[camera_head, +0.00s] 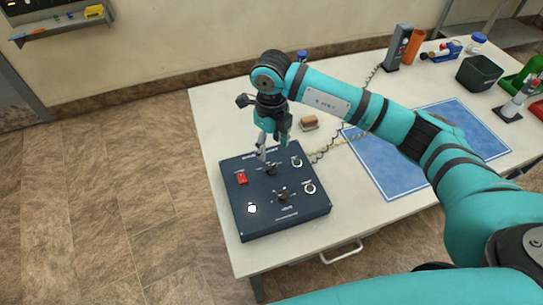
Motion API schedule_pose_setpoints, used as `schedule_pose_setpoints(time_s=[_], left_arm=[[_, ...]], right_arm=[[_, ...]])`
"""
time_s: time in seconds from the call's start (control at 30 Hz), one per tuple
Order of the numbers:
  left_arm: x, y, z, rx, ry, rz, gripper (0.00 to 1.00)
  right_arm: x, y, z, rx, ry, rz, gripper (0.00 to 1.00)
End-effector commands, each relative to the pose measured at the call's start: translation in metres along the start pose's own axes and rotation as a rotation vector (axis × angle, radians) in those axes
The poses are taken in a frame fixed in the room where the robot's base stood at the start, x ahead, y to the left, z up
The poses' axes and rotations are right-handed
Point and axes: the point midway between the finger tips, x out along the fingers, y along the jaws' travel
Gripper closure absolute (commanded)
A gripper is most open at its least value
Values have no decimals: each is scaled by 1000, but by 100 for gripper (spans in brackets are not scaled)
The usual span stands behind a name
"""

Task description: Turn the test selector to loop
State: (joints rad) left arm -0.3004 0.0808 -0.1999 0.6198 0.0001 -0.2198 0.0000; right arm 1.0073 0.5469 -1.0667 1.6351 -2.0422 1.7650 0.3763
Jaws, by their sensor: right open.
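The dark blue trainer box (245,217) sits at the front left of the white table. Its top carries a red switch (242,179), a white round button or lamp (252,209), two ringed round fittings at the right, and two black knobs. The front knob (282,197) has markings around it; the lettering is too small to read. The rear knob (271,170) is just below my right gripper (267,155). That gripper points down over the rear part of the panel and is open. Whether its fingertips touch the knob cannot be told. My left gripper is not in view.
A blue mat (400,180) lies right of the box, with a small tan block (309,123) and a coiled cable behind the box. A black bin (479,73), a grey handset stand (399,48) and an orange cylinder (414,46) stand at the back right.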

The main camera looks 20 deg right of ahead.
Motion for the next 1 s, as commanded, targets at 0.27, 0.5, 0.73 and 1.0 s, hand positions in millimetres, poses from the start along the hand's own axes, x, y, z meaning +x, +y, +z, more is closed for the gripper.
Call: schedule_pose_setpoints(time_s=[0.27,0.5,0.73,1.0], left_arm=[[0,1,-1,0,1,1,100],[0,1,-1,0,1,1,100],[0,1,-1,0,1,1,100],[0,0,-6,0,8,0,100]], right_arm=[[-35,0,0,0,0,-1,44],[-38,0,0,1,1,-1,44],[-38,0,0,1,1,0,44],[-38,0,0,0,1,0,44]])
